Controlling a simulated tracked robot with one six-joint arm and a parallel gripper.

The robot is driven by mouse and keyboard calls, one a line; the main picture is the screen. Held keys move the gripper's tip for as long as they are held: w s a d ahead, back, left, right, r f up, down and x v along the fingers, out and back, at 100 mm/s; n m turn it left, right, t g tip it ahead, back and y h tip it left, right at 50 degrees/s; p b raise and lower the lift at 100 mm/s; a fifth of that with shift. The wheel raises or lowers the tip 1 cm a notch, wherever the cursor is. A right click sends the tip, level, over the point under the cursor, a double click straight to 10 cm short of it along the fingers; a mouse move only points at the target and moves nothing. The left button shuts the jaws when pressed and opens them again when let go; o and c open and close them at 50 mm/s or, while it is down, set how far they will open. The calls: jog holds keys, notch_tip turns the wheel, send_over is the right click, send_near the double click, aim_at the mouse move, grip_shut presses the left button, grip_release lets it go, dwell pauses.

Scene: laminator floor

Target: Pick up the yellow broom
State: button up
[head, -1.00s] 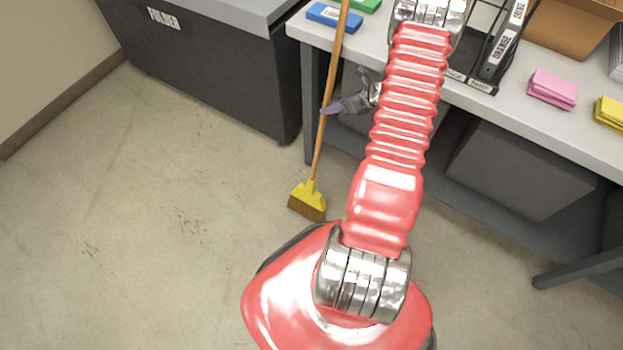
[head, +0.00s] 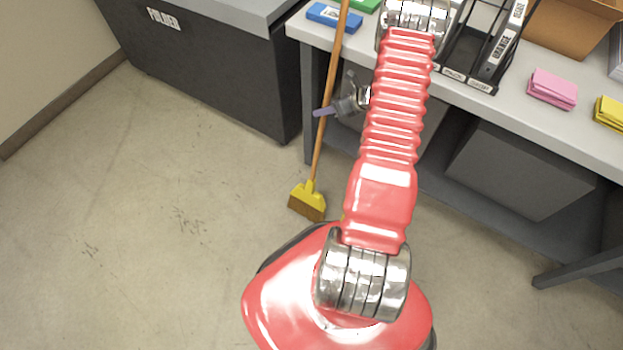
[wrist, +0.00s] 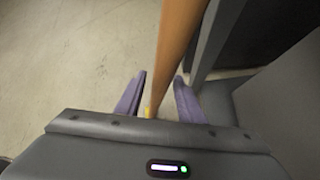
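The yellow broom stands nearly upright against the table's front edge. Its long wooden handle (head: 330,85) rises past the tabletop, and its yellow head (head: 309,196) with brown bristles is on the floor. My gripper (head: 320,111) is at the handle, below the tabletop; one purple finger crosses in front of the handle in the head view. In the wrist view my gripper (wrist: 160,98) is open, with its two purple fingers apart. A bit of yellow broom head (wrist: 148,112) shows low between the fingers.
A grey table (head: 520,112) holds sponges, a pink stack (head: 552,89), a yellow stack (head: 612,113) and a black file rack (head: 468,60). A grey box (head: 520,170) is under it. The dark folder machine (head: 215,75) stands left. Floor (head: 130,220) is clear at left.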

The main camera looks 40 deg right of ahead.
grip_shut()
jog(key=shift+r, duration=0.1)
dwell(0.4)
